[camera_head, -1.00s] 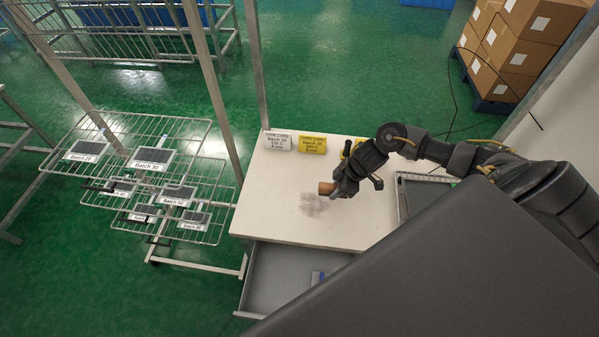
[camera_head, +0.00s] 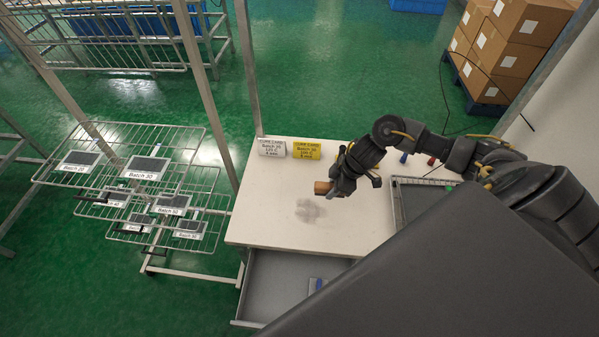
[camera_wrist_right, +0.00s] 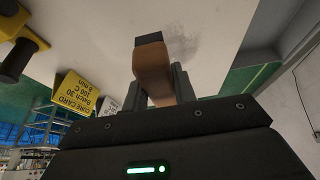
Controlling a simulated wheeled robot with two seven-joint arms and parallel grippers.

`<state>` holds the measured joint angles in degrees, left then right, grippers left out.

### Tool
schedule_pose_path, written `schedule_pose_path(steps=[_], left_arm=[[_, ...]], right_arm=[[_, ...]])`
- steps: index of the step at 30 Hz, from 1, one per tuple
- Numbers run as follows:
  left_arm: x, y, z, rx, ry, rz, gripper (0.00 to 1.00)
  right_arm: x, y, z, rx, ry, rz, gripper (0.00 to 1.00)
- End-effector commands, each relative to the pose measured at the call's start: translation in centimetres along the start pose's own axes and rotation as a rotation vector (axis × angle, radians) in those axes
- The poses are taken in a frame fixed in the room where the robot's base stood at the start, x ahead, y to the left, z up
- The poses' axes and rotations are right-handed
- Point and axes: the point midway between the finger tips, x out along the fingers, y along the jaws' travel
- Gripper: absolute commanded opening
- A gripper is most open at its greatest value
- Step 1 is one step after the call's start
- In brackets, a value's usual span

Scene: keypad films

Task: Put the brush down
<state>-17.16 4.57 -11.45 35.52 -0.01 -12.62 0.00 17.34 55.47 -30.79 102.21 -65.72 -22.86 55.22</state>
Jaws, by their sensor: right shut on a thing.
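The brush (camera_head: 322,187) shows as a brown, wood-coloured block at the tip of my right gripper (camera_head: 338,188), above the white table (camera_head: 270,220). In the right wrist view the brush (camera_wrist_right: 152,65) is tan with a dark end and sits between the two fingers of my right gripper (camera_wrist_right: 160,88), which is shut on it. Whether the brush touches the table I cannot tell. A grey smudge (camera_head: 310,211) lies on the tabletop just below and left of the brush. My left gripper is not in view.
White (camera_head: 272,147) and yellow (camera_head: 306,150) cure cards stand at the table's back edge. An open drawer (camera_head: 285,285) with a blue item (camera_head: 315,285) juts out in front. A grey tray (camera_head: 400,205) lies at the right. A wire rack (camera_head: 140,165) with labelled batches stands left.

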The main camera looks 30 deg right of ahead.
Motion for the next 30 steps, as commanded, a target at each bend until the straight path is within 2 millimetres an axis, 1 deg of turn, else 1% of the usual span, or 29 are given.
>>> schedule_pose_path(steps=[10,14,17,20,22,24,27,30], left_arm=[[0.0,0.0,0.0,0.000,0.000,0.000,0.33],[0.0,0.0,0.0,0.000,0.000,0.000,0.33],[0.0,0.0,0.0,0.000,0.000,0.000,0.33],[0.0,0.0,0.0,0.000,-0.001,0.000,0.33],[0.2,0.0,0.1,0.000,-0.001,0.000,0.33],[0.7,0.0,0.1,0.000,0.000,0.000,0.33],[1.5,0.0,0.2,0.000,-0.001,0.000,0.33],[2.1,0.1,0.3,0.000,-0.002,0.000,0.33]], right_arm=[[0.0,0.0,0.0,0.006,0.000,0.002,0.06],[0.0,-0.2,0.0,0.055,-0.001,0.022,0.06],[-0.1,-0.7,-0.3,0.117,0.001,0.049,0.06],[0.3,-3.0,-0.4,0.169,0.000,0.066,0.06],[0.7,-5.1,-0.5,0.191,0.001,0.076,0.06],[1.1,-6.8,-1.3,0.204,0.005,0.084,0.06],[1.5,-8.8,-2.7,0.209,0.008,0.090,0.06],[1.6,-10.0,-3.9,0.204,0.007,0.090,0.06]])
